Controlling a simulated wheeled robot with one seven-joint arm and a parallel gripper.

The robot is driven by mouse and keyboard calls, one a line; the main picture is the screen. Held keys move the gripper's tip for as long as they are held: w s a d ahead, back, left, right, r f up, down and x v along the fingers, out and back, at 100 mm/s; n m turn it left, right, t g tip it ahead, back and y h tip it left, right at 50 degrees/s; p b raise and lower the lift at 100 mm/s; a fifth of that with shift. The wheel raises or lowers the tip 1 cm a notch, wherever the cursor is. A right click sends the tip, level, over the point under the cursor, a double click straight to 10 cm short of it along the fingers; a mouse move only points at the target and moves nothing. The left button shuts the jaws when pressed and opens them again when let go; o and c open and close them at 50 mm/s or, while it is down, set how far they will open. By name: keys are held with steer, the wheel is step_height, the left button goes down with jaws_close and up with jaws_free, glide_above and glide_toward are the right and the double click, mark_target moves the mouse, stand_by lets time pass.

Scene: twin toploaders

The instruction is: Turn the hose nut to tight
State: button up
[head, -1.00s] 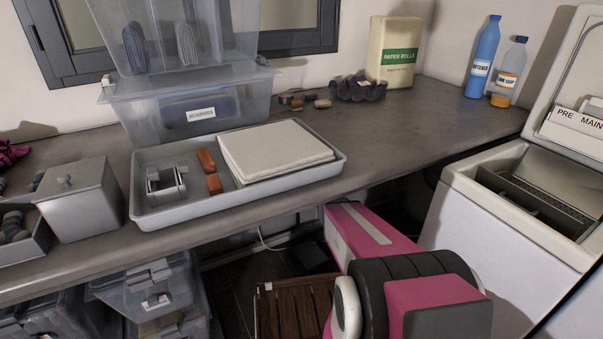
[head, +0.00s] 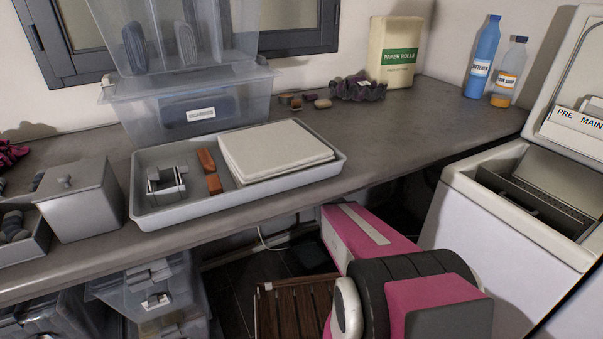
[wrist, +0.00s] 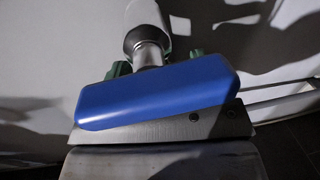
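In the wrist view, a pale hose end (wrist: 145,14) with a dark collar runs down to a metal fitting (wrist: 150,54). Green lugs, seemingly of the hose nut (wrist: 118,69), show on either side of the fitting. The rest of the nut is hidden behind the blue pad of my gripper (wrist: 158,95), which lies across the lower part of the fitting. Only one blue finger pad on a metal plate shows clearly. I cannot tell whether the fingers close on the nut. In the head view the gripper and nut are hidden below the counter, beyond my pink arm.
A grey counter (head: 400,130) holds a tray (head: 250,200), clear bins (head: 190,105) and bottles (head: 485,60). An open white toploader (head: 470,225) stands at the right. A slatted wooden stool (head: 290,305) and clear bins (head: 150,285) are below the counter.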

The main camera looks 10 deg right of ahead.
steer(key=s+d, duration=0.2)
steer(key=s, duration=0.8)
steer(key=shift+s, duration=0.35)
